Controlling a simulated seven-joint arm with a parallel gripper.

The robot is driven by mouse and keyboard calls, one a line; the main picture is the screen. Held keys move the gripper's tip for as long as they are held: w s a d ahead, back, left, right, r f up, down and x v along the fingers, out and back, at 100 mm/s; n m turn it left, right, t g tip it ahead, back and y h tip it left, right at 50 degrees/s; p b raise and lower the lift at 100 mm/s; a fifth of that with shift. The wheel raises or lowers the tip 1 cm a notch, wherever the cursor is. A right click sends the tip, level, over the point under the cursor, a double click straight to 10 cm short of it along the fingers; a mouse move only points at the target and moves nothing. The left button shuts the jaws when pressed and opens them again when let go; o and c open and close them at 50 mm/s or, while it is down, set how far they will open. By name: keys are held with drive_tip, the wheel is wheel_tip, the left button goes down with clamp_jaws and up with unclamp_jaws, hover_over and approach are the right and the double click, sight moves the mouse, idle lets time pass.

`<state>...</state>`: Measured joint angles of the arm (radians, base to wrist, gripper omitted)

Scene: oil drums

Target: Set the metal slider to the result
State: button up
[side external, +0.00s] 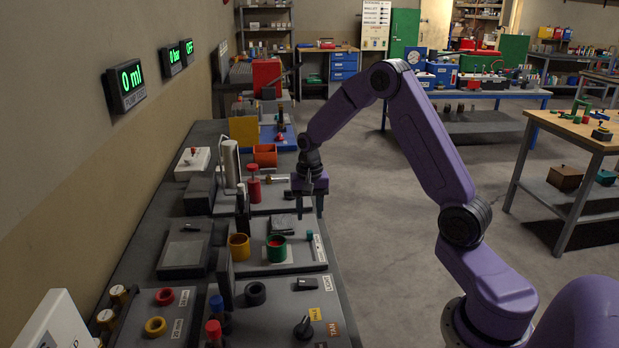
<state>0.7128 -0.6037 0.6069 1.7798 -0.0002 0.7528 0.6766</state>
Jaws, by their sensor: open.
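My gripper (309,212) is open and empty. Its two fingers point down above the right part of the long grey bench, over the panels. I cannot tell for sure which part is the metal slider. A small teal knob (309,236) stands beside a pale scale strip (319,248) on the panel below my gripper. A grey metallic piece (283,224) lies left of the fingers.
Green (277,248) and yellow (239,247) cups stand on the bench near my gripper. A red-topped cylinder (254,184) and a tall metal cylinder (231,163) stand further left. A black dial (303,327) and coloured rings are in front. The floor right of the bench is clear.

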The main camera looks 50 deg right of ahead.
sight(309, 231)
wheel_tip(309, 231, up, 11)
drive_tip(key=shift+r, duration=0.2)
idle(0.4)
drive_tip(key=s+a+r+n, duration=0.1)
drive_tip(key=s+a+n, duration=1)
drive_tip(key=s+a, duration=0.45)
drive_tip(key=s+a+f+n, duration=0.2)
drive_tip(key=s+n, duration=0.8)
drive_tip(key=s, duration=0.7)
drive_tip(key=shift+s+a+n, duration=0.15)
drive_tip(key=shift+a+n, duration=0.15)
drive_tip(key=shift+a, duration=0.1)
